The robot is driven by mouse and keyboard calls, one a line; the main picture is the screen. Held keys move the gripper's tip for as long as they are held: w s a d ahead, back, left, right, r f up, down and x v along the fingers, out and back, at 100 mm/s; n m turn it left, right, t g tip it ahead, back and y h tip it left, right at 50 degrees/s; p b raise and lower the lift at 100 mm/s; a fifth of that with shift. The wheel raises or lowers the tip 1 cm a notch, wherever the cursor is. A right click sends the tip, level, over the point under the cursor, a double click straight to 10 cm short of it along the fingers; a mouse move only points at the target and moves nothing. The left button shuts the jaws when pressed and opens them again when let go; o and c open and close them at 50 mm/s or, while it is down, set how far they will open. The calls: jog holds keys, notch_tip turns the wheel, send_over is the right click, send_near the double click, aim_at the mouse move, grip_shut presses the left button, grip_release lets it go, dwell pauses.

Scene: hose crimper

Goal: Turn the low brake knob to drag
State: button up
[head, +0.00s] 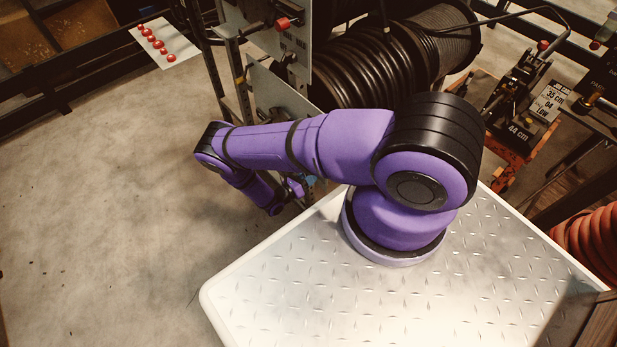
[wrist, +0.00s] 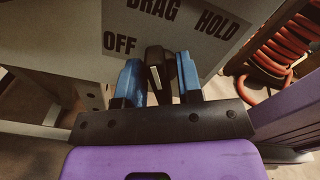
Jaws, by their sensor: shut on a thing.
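The low brake knob (wrist: 155,75) is black with a white mark on its face, in the middle of the wrist view. It sits below a grey label plate (wrist: 180,35) reading OFF at left, DRAG at top and HOLD at right. My gripper (wrist: 158,78) has its two blue fingers closed on either side of the knob. I cannot tell for sure which word the white mark faces. In the head view my arm hides the knob and most of the gripper.
A red knob (head: 283,24) is on an upper plate beside the large black hose reel (head: 370,60). Orange hose (wrist: 262,80) coils at the right of the wrist view. The floor (head: 110,220) left of my arm is clear.

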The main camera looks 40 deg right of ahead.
dwell(0.4)
jog(key=o, duration=0.6)
jog(key=shift+a, duration=0.1)
jog(key=a, duration=1)
jog(key=shift+s+a, duration=0.15)
jog(key=shift+a, duration=0.2)
